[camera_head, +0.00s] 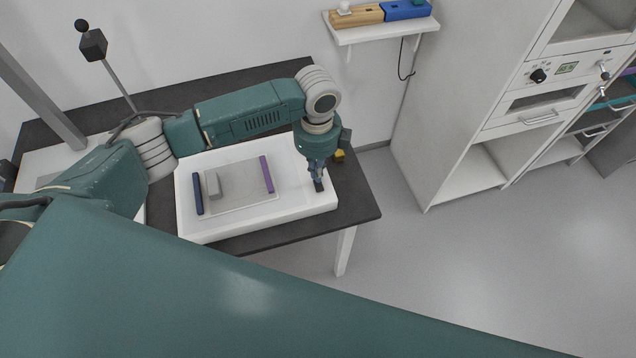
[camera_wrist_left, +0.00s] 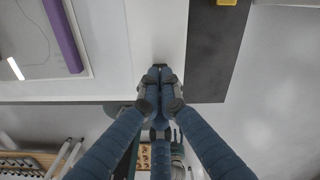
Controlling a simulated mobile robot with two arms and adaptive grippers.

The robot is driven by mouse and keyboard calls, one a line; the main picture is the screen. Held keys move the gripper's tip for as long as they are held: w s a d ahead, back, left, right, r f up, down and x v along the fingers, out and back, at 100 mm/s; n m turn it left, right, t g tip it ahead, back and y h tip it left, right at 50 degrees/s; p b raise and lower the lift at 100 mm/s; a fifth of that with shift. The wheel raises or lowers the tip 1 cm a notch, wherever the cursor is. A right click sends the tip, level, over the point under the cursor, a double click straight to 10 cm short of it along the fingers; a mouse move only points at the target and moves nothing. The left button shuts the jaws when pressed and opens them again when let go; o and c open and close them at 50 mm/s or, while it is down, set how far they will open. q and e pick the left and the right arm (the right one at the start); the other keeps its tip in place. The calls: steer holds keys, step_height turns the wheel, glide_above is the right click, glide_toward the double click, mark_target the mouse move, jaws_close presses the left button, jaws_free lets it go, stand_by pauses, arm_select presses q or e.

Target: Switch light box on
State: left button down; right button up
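The light box (camera_head: 300,208) is a wide white slab on a dark table, with a pale grey panel (camera_head: 238,199) on its top. Its white top also shows in the left wrist view (camera_wrist_left: 115,50). No clear glow shows on the panel. My left gripper (camera_head: 318,184) points down at the right end of the box, right of the panel. In the left wrist view its fingers (camera_wrist_left: 160,76) are together with nothing visible between them. A small dark piece (camera_wrist_left: 159,66) shows right at the fingertips; I cannot tell whether it is a switch or touched. My right gripper is not in view.
A dark blue bar (camera_head: 198,194), a grey block (camera_head: 214,185) and a purple bar (camera_head: 267,174) lie on the box around the panel. A small yellow object (camera_head: 340,155) is behind the gripper on the dark table (camera_head: 358,205). A tall white cabinet (camera_head: 455,100) stands at right.

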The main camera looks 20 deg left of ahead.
arm_select(q)
steer(key=shift+f+b, duration=0.4)
steer(key=shift+f, duration=0.65)
steer(key=shift+s+r, duration=0.1)
stand_by(0.3)
step_height(320, 180, up, 7)
steer(key=p, duration=0.7)
steer(key=shift+p, duration=0.35)
